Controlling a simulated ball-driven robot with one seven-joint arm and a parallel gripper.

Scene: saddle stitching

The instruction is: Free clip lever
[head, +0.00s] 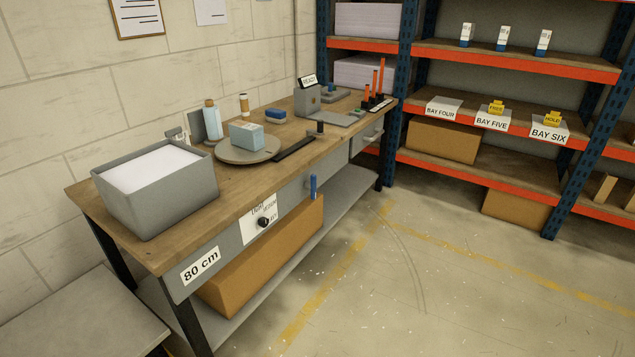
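I cannot tell for sure which part is the clip lever. A blue upright handle (313,187) stands at the front edge of the workbench, beside the drawer fronts. A black round knob (263,222) sits on a white printed card (262,220) on the bench front; the card's text is too small to read fully. On the shelf, a yellow piece marked FREE (496,107) stands at the BAY FIVE card and a yellow piece marked HOLD (552,118) at the BAY SIX card. My gripper is not in view.
The wooden workbench (240,190) carries a grey bin of white paper (160,190), a round turntable (240,152) with a blue box, and a grey device marked READY (307,98). Cardboard boxes lie below. The floor (400,290) in front is clear. A grey surface (80,325) is at lower left.

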